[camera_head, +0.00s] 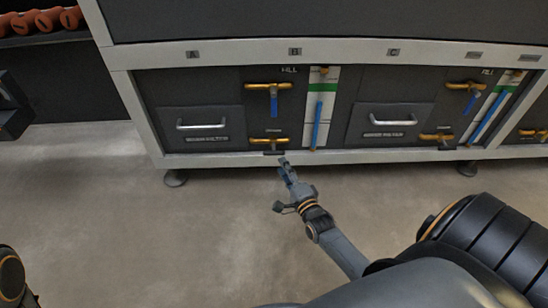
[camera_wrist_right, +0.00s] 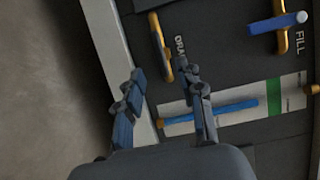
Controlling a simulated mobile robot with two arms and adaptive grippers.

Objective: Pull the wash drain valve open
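The drain valve (camera_head: 268,142) of the left-hand bay is a yellow pipe piece low on the dark panel, above the pale bottom rail. In the wrist view the yellow pipe (camera_wrist_right: 158,42) lies ahead of the fingers, beside a partly hidden "DRAIN" label. Its handle is hard to make out. My right gripper (camera_head: 286,170) is just below and in front of the rail near this valve. In the wrist view its two fingers (camera_wrist_right: 164,98) are apart, with nothing held between them.
Above is the fill valve (camera_head: 268,86) with a blue handle, also in the wrist view (camera_wrist_right: 278,22). A gauge strip (camera_head: 320,108) with a blue tube stands right of the drain valve. A handled drawer (camera_head: 201,126) is left. A similar bay is right. The floor (camera_head: 170,230) is clear.

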